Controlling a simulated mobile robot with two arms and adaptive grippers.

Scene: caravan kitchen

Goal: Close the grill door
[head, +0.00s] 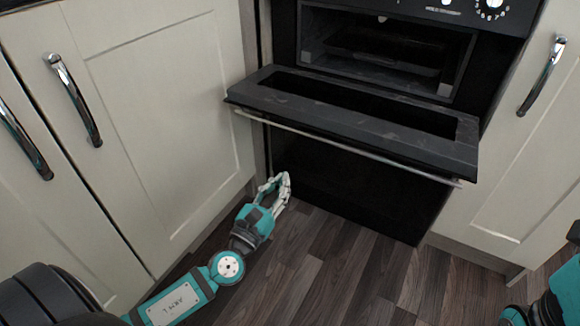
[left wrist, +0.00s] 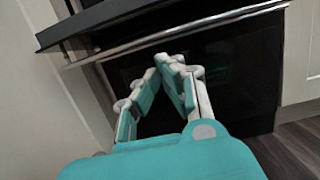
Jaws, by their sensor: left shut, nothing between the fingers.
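The grill door (head: 350,108) is open in the head view, lowered to a near-level position in front of the grill opening (head: 385,50). A metal bar handle (head: 345,148) runs along its front edge. In the left wrist view the door (left wrist: 105,16) and its handle (left wrist: 180,33) cross the top. My left gripper (head: 284,178) is shut and empty, below the left part of the door and apart from it. In the left wrist view its fingertips (left wrist: 163,62) meet just below the handle. My right gripper does not show; only part of my right arm is at the lower right.
A dark lower oven front (head: 350,190) stands under the door. Cream cupboards with chrome handles flank the oven, at left (head: 160,100) and right (head: 530,170). Control knobs (head: 490,8) sit above the grill. The wooden floor (head: 330,270) in front is clear.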

